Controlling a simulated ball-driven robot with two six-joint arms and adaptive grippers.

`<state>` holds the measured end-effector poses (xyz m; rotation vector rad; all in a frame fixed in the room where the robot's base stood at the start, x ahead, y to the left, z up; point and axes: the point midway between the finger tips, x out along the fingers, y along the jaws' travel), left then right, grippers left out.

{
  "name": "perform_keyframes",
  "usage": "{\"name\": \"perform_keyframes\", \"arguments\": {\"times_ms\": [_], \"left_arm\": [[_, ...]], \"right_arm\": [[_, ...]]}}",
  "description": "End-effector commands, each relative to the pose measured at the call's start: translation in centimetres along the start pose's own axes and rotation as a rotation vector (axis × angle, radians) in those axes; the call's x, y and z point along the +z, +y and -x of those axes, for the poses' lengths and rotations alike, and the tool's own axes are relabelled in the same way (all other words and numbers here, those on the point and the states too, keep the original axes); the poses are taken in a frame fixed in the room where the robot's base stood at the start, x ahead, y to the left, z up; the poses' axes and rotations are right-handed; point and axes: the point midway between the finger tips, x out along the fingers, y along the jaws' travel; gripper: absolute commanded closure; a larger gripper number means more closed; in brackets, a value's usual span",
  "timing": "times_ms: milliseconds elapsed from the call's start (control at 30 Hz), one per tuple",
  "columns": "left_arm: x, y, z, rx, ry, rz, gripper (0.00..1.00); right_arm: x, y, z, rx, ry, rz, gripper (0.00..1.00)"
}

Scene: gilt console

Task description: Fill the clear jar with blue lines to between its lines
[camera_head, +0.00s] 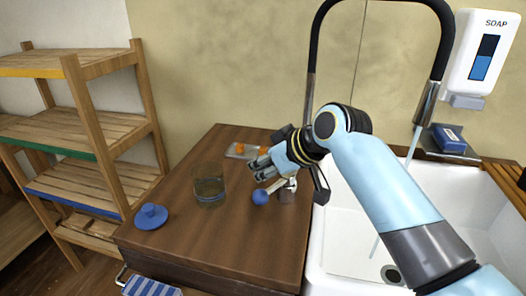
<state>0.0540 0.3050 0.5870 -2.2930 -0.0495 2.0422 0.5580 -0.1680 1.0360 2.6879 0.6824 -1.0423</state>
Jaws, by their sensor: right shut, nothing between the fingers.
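The clear jar (209,190) stands upright on the brown wooden counter (190,245), left of my right gripper. Its lower part looks darker, but I cannot tell whether that is water or the counter showing through. Its blue lines are too small to make out. My right gripper (264,171) is shut and empty, above the counter to the right of the jar and apart from it. A thin stream of water (411,147) falls from the black tap (427,103) into the white sink (340,235), partly hidden behind my right arm. My left gripper is out of view.
A blue knobbed lid (151,216) lies left of the jar. A blue ball-like thing (260,197) and a small greyish object (287,190) are below my right gripper. Wooden shelves (85,125) stand left. The counter's front is clear.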

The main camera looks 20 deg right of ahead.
Motion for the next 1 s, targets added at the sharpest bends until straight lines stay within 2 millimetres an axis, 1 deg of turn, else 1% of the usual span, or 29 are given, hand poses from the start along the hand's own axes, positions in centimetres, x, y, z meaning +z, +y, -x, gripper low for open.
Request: {"name": "perform_keyframes", "arguments": {"times_ms": [33, 100, 333, 567, 767, 1000], "left_arm": [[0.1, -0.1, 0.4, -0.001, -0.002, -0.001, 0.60], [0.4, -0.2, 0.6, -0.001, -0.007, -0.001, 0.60], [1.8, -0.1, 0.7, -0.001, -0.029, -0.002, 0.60], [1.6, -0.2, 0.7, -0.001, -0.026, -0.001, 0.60], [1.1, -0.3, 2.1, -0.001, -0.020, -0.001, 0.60], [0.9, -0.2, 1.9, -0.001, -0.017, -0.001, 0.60]], "right_arm": [[0.4, 0.0, 0.4, 0.001, 0.000, 0.000, 1.00], [1.0, 0.0, 0.6, 0.000, 0.000, -0.001, 1.00], [1.6, 0.0, 0.8, 0.000, 0.003, -0.001, 1.00], [1.7, 0.0, 0.8, 0.000, 0.002, -0.001, 1.00], [2.6, 0.0, 1.7, -0.001, 0.000, -0.001, 1.00], [2.8, 0.0, 1.5, -0.001, 0.001, -0.001, 1.00]]}}
